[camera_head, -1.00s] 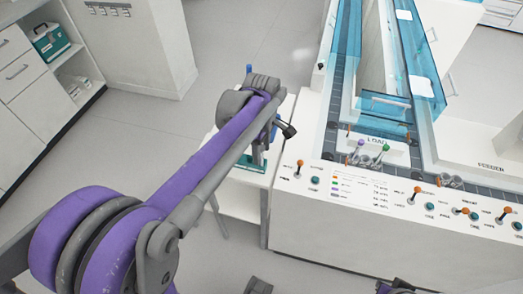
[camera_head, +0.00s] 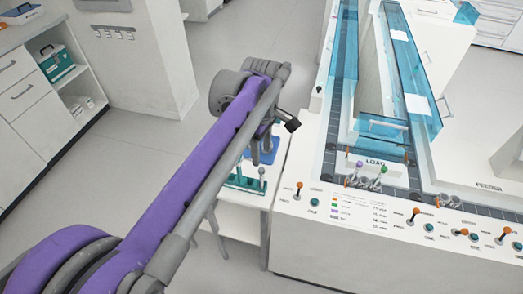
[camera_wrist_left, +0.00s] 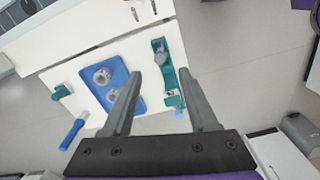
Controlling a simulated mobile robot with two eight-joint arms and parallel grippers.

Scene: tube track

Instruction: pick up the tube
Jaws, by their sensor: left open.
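My left gripper (camera_head: 290,122) is open and empty, above the small white side table (camera_head: 233,213). In the left wrist view the gripper (camera_wrist_left: 160,73) has its two fingers apart over the table, between a blue tray (camera_wrist_left: 118,88) and a teal rack (camera_wrist_left: 171,91). A blue tube-like piece (camera_wrist_left: 72,135) shows at the table's left edge in that view, clear of the fingers. My right gripper is not in view.
The large white machine (camera_head: 320,245) with levers along its front stands to the right of the side table. Clear blue walls (camera_head: 347,70) line its track. A cabinet (camera_head: 30,110) stands at the left. The floor between is free.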

